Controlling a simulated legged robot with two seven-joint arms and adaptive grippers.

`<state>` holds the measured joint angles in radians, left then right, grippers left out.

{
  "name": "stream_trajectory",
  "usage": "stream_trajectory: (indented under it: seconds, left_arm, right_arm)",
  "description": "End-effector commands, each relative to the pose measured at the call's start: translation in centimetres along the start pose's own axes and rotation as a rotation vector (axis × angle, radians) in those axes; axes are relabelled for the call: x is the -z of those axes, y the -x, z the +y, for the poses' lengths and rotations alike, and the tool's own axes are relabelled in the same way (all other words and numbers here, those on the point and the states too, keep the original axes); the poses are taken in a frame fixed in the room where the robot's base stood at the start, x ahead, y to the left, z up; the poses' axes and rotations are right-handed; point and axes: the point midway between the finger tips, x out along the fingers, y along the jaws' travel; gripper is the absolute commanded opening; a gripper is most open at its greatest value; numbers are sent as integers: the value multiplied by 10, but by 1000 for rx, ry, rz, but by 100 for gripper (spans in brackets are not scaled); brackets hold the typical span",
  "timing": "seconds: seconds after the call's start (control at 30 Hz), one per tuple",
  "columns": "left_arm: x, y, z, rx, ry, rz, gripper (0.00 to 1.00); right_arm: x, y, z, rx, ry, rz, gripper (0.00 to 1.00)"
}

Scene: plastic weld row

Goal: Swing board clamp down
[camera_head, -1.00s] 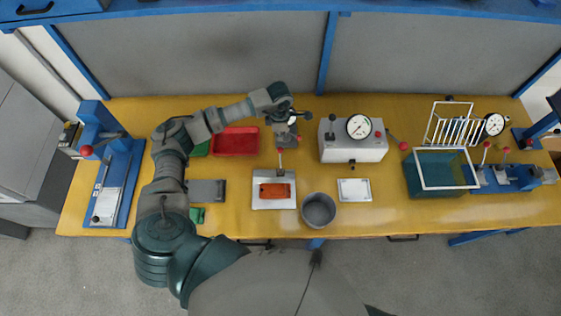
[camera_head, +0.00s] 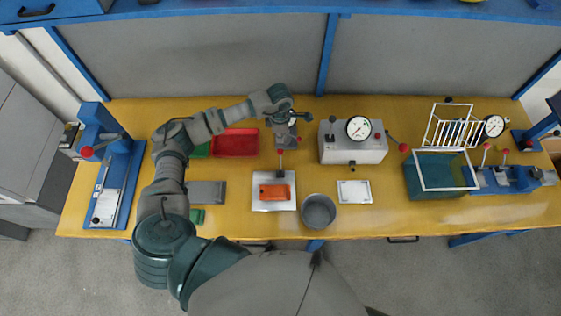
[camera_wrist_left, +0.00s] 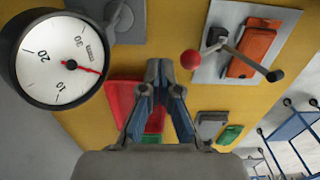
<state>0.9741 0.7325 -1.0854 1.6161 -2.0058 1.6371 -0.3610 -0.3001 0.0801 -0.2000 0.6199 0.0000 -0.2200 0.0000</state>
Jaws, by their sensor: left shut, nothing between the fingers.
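The board clamp has a red ball handle (camera_head: 280,152) and stands at the back edge of a pale plate (camera_head: 260,205). An orange board (camera_head: 274,191) lies on that plate. In the wrist view the red ball (camera_wrist_left: 190,59) shows beside the orange board (camera_wrist_left: 256,42). A bar with a black tip (camera_wrist_left: 275,76) crosses over the board and appears raised off it. My left gripper (camera_wrist_left: 161,74) is shut and empty, apart from the clamp. In the head view my left wrist (camera_head: 279,95) is behind the clamp and hides the fingertips. My right gripper is out of view.
A dial gauge (camera_wrist_left: 63,58) is close to my left gripper. A red tray (camera_head: 236,142) lies left of it. A grey cup (camera_head: 318,210) stands right of the plate, with a grey gauge box (camera_head: 352,148) behind. Bare table (camera_head: 310,180) shows between them.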

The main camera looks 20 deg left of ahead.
Motion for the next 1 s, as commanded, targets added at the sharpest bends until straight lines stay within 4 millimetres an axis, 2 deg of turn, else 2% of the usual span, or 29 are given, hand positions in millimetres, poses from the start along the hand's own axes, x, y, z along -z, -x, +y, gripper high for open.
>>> stream_trajectory:
  seconds: [0.33,0.8,1.0]
  left_arm:
    - [0,-3,0,0,0,0,0]
    - [0,-34,-1,0,0,1,0]
    - [0,-37,-1,0,0,0,0]
  right_arm:
    - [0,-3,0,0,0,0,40]
    - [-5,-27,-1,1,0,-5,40]
    - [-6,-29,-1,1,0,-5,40]
